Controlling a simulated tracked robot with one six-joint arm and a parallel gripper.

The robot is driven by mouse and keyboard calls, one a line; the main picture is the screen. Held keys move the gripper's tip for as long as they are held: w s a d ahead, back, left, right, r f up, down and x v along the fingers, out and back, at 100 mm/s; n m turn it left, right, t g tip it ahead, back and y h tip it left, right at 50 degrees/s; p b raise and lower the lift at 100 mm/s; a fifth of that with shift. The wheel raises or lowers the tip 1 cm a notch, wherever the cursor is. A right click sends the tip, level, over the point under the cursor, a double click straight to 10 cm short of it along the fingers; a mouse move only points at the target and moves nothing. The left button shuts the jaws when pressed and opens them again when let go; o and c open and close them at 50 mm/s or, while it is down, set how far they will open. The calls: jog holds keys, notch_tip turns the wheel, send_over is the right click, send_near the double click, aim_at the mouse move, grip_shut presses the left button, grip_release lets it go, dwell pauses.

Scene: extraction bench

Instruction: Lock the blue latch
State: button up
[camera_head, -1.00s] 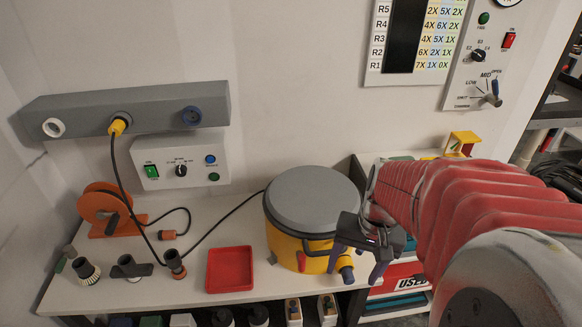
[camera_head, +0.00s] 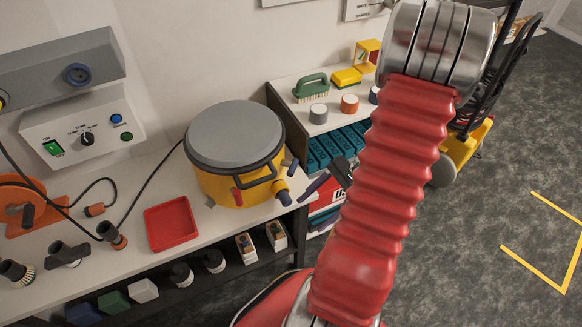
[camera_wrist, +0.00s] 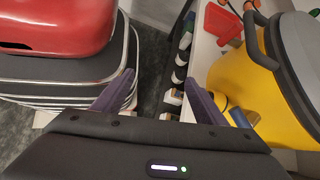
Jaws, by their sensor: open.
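The yellow pot (camera_head: 222,186) with a grey lid stands near the right end of the bench. A blue fitting (camera_head: 282,194) projects from its front right side, and a small blue-grey piece sits just above it. I cannot tell which of these is the latch or how it is set. In the wrist view the blue part (camera_wrist: 239,117) shows beside a yellow ring, close to the right finger. My gripper (camera_wrist: 153,95) is open and empty, with its fingers spread. It is right of the pot in the head view, partly hidden by my red-sleeved arm.
A red tray (camera_head: 171,223) lies left of the pot. A dark handle (camera_head: 258,178) and a red tab (camera_head: 237,196) are on the pot's front. A shelf unit (camera_head: 283,112) stands to the right. Open floor (camera_head: 480,220) lies farther right.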

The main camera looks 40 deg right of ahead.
jog(key=w+d+f+m+t+y, duration=0.1)
jog(key=d+f+m+t, duration=0.3)
jog(key=d+m+t, duration=0.25)
jog(key=m+t+h, duration=0.1)
jog(key=m+t, duration=0.4)
jog(key=t, duration=0.1)
send_near(292, 168)
jog(key=s+d, duration=0.1)
jog(key=s+d+f, duration=0.1)
jog(key=shift+s+d, duration=0.3)
jog(key=shift+d, duration=0.05)
jog(key=shift+w+a, duration=0.1)
jog(key=x, duration=1.3)
jog(key=shift+w+f, duration=0.1)
jog(key=shift+w, duration=0.2)
jog(key=shift+c, duration=0.6)
jog(key=c, duration=0.9)
